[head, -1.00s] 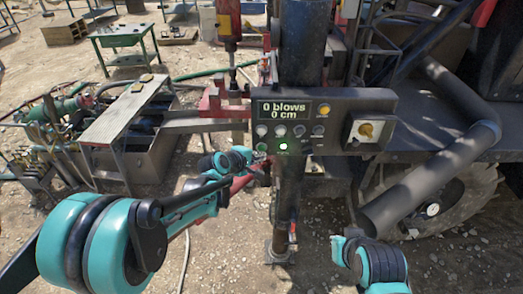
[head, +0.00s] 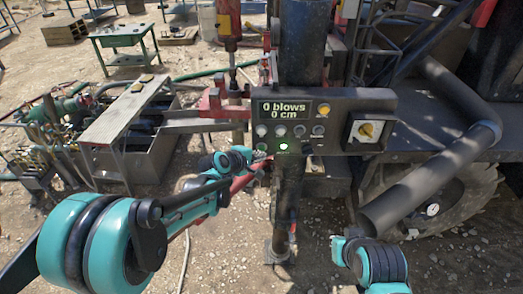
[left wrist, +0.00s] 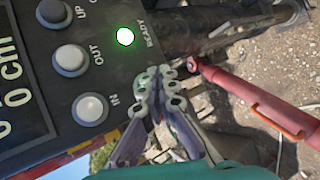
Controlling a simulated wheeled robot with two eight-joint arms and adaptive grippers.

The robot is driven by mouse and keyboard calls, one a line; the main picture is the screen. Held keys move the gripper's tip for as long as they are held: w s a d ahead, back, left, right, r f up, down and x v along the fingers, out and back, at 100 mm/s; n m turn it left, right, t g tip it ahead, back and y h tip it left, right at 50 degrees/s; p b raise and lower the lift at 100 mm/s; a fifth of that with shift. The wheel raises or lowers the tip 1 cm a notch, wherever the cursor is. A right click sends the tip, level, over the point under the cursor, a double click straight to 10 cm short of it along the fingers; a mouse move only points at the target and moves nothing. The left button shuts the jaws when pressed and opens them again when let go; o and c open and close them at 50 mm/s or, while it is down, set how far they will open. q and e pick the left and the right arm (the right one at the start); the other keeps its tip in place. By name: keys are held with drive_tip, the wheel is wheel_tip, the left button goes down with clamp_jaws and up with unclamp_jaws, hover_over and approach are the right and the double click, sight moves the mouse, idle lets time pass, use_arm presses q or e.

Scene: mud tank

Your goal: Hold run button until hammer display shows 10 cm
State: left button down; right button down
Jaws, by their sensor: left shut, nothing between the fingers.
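The control panel (head: 338,98) has a display (head: 284,109) reading 0 blows and 0 cm. A lit green lamp (head: 283,147), labelled READY in the left wrist view (left wrist: 124,37), shines on its lower row. My left gripper (head: 264,157) is shut and empty at the panel's lower left corner. In the left wrist view its fingertips (left wrist: 166,82) are close to the panel face, beside the IN button (left wrist: 90,109) and below the lamp. The fingers cover the panel's corner there; I see no run label and cannot tell whether they touch a button.
The OUT button (left wrist: 70,60) is near the IN button. A yellow rotary switch (head: 366,130) and an orange button (head: 323,109) are on the panel. A black post stands behind it. A red-handled bar (left wrist: 250,100) runs beside the gripper. A large pipe (head: 400,205) is at right.

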use_arm(q)
drive_tip(key=shift+w, duration=0.4)
drive_tip(key=shift+w, duration=0.55)
idle(7.0)
